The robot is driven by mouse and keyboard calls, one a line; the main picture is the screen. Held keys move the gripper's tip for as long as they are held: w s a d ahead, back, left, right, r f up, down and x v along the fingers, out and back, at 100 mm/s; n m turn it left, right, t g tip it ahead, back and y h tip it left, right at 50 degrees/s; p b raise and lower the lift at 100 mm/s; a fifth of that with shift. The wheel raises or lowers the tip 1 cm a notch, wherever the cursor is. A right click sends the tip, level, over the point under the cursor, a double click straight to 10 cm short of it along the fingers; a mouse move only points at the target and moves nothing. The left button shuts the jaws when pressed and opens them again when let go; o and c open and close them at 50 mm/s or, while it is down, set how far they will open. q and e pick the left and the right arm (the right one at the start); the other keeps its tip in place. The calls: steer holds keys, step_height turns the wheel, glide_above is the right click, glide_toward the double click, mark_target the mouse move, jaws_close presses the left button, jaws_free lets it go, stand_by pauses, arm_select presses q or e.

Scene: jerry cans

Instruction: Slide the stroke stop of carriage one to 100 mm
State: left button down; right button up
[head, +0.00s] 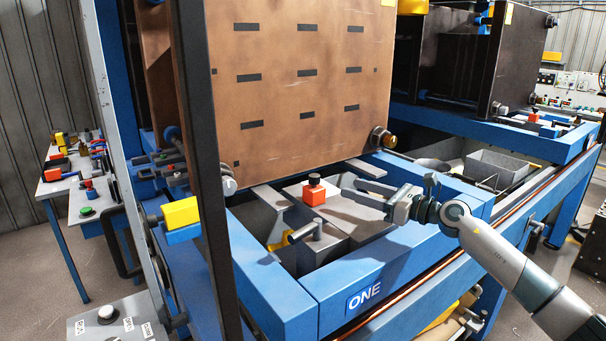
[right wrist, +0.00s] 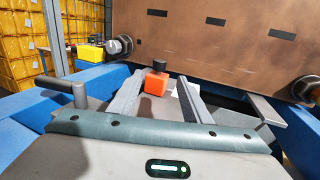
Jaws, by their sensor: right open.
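The stroke stop looks to be the small orange block (head: 313,194) with a black knob on top. It stands on a grey plate (head: 350,220) inside the blue frame marked ONE (head: 364,298), below the big brown plate. My right gripper (head: 352,191) is open, just right of the orange block, its fingers pointing left towards it. In the right wrist view the orange block (right wrist: 155,84) shows between the tips of the spread fingers (right wrist: 163,80); I cannot tell whether either finger touches it. No millimetre scale is readable. My left gripper is not in view.
The brown slotted plate (head: 300,80) rises behind the block. A grey handle bar (head: 304,233) sticks up in front of it. A dark post (head: 208,170) crosses the left side. A yellow block (head: 181,212) sits on the left rail. A second carriage stands at the back right.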

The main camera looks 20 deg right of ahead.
mark_target(308, 185)
steer(key=shift+p+x, duration=0.5)
steer(key=shift+x, duration=0.55)
steer(key=p+x, duration=0.5)
steer(key=x, duration=0.9)
steer(key=shift+r, duration=0.1)
steer(key=shift+p+x, duration=0.3)
steer(key=shift+x, duration=0.5)
